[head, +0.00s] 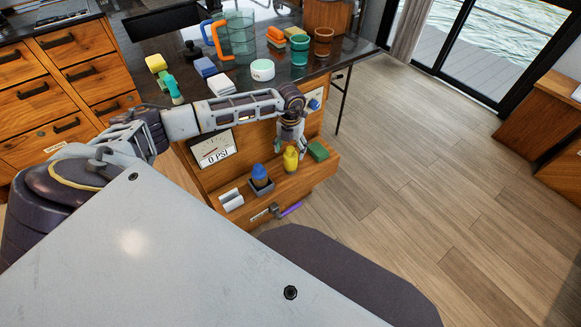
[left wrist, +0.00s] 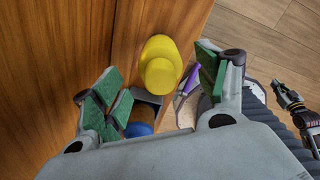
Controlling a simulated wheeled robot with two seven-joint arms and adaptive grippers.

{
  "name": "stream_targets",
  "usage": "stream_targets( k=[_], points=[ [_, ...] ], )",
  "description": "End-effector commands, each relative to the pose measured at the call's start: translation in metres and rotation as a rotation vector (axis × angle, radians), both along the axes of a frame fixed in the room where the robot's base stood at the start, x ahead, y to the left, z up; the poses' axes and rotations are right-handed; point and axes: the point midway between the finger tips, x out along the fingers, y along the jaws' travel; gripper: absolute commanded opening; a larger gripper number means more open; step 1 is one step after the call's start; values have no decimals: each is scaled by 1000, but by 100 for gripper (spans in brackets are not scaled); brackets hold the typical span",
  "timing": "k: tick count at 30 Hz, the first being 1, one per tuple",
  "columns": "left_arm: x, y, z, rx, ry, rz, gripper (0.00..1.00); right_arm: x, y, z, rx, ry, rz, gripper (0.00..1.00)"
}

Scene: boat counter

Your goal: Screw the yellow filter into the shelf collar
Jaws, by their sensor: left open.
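The yellow filter (head: 290,160) stands upright on the low wooden shelf. It also shows in the left wrist view (left wrist: 160,65), between the finger pads and slightly beyond them. My left gripper (head: 291,139) points down just above the filter. Its green-padded fingers (left wrist: 160,90) are spread apart, with nothing held. A blue filter-like piece (head: 259,173) sits in a grey square holder (head: 262,187) left of the yellow filter. I cannot make out a separate shelf collar. A dark arm end (left wrist: 290,100) at the right of the wrist view may be my right gripper; its fingers are unclear.
A green block (head: 318,151) lies right of the yellow filter. White cylinders (head: 231,200) lie at the shelf's left, and a purple-handled tool (head: 290,209) is at its front edge. A 0 PSI gauge (head: 214,149) is behind. The counter above is cluttered; floor (head: 430,190) to the right is clear.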

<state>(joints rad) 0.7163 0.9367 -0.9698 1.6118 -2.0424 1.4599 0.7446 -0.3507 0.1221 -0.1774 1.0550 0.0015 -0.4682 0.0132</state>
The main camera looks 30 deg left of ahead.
Motion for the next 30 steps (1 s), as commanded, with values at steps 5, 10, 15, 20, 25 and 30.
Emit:
stream_targets(
  k=[5,10,15,20,25,30],
  points=[
    [1,0,25,0,-3,0,74,1,0,0,-1,-1,1,0],
    [1,1,51,0,-4,1,74,1,0,0,-1,-2,1,0],
    [1,1,75,1,-3,0,74,2,0,0,-1,-2,1,0],
    [1,0,92,-1,-2,-1,74,2,0,0,-1,-2,1,0],
    [0,0,100,0,-1,0,74,2,0,0,-1,-2,1,0],
    [0,0,102,0,-1,0,74,2,0,0,-1,-2,1,0]
  ],
)
